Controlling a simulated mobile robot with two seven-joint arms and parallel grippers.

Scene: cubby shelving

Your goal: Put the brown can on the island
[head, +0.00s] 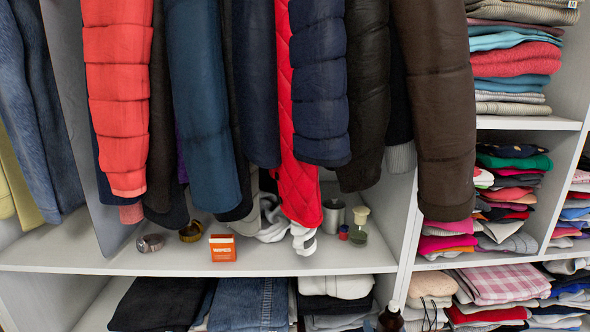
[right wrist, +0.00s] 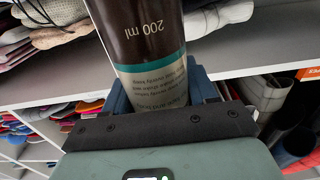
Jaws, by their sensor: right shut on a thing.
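A dark brown can (right wrist: 150,35) fills the middle of the right wrist view. It has a teal band and a pale lower label with print, "200 ml" upside down. My right gripper (right wrist: 160,95) is shut on it, with a blue-grey finger on each side. In the head view a small dark brown container top (head: 390,320) with a pale cap shows at the bottom edge, seemingly the same can; the gripper below it is cut off. My left gripper is not in view. No island shows in either view.
A white shelf (head: 330,262) holds an orange box (head: 222,247), a metal cup (head: 333,216) and a small glass bottle (head: 360,226). Jackets (head: 210,110) hang above it. Folded jeans (head: 248,303) lie below, and folded clothes fill the cubbies at right.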

